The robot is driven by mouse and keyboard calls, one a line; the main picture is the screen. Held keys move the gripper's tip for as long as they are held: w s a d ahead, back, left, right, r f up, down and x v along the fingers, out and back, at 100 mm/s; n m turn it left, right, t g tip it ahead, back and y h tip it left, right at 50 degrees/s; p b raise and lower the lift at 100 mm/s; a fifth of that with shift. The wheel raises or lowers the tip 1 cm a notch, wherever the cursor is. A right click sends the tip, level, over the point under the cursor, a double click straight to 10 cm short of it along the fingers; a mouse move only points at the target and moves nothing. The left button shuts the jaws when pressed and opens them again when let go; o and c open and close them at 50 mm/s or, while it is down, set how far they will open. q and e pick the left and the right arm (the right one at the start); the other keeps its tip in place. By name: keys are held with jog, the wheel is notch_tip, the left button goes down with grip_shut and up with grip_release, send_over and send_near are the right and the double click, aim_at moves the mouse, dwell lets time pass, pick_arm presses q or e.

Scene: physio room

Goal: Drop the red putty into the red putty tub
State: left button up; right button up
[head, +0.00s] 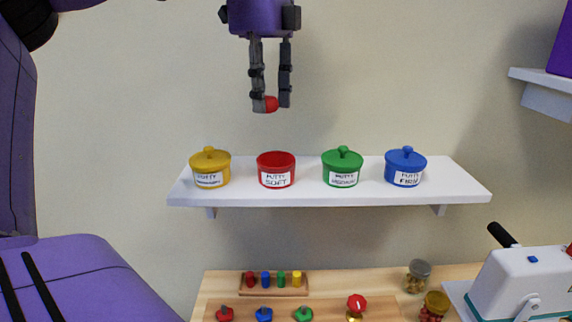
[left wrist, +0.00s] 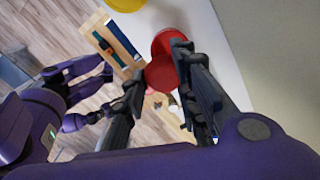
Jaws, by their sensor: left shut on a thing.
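The red putty (head: 271,104) is a small red lump between the fingertips of my left gripper (head: 271,103). The gripper points down and is shut on it. The red putty tub (head: 276,170), labelled "PUTTY SOFT", stands on the white shelf with no lid on it. In the head view the putty appears above the tub, apart from it. In the left wrist view the putty (left wrist: 160,73) sits between the fingers (left wrist: 162,82) and overlaps the red tub (left wrist: 166,40), hiding part of it.
On the shelf (head: 330,197), a yellow tub (head: 209,168) stands left of the red one; green (head: 342,168) and blue (head: 405,168) tubs stand right, all lidded. Below, a wooden table (head: 335,285) holds pegs, jars (head: 418,276) and a white device (head: 520,280).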

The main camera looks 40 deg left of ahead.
pick_arm(q)
notch_tip(320, 180, down, 2)
jog(key=shift+s+f, duration=0.1)
jog(key=shift+f, duration=0.1)
jog(key=f, duration=0.3)
jog(key=shift+w+f, duration=0.15)
jog(key=shift+w, duration=0.05)
jog(key=o, duration=1.2)
pick_arm(e)
jog(key=shift+s+d+f, duration=0.2)
jog(key=shift+s+f, duration=0.15)
jog(key=shift+s, duration=0.1)
jog(key=shift+s+d+f, duration=0.15)
jog(key=shift+s+f, duration=0.15)
jog(key=shift+s, duration=0.15)
pick_arm(q)
jog(key=shift+o, duration=0.2)
notch_tip(320, 180, up, 12)
